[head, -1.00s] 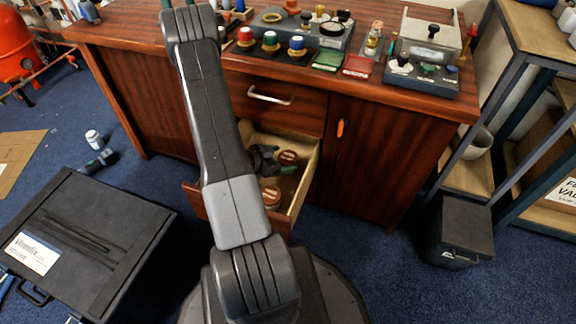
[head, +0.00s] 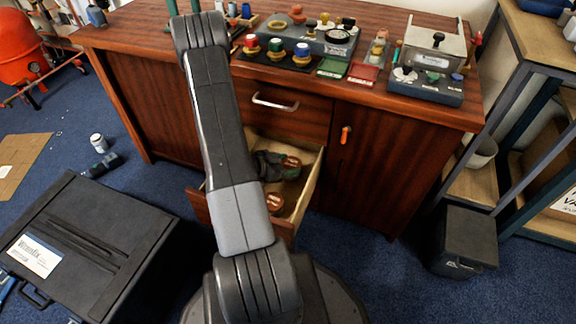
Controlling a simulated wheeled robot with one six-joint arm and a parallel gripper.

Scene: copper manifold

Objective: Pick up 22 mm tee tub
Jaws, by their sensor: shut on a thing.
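An open drawer (head: 309,186) juts from the wooden workbench. My gripper (head: 281,164), dark and small in this view, reaches into the drawer from behind my arm and is shut on this tub. A second, similar tub (head: 274,203) stands nearer the drawer front, partly hidden by my arm. The lid labels are too small to read, so I cannot tell which tub is the 22 mm tee one.
The workbench top (head: 215,45) carries several coloured knobs, trays and a grey instrument. A black case (head: 95,250) lies on the floor at left, and a dark bin (head: 465,240) stands at right. An orange-handled item (head: 346,134) is on the cabinet door.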

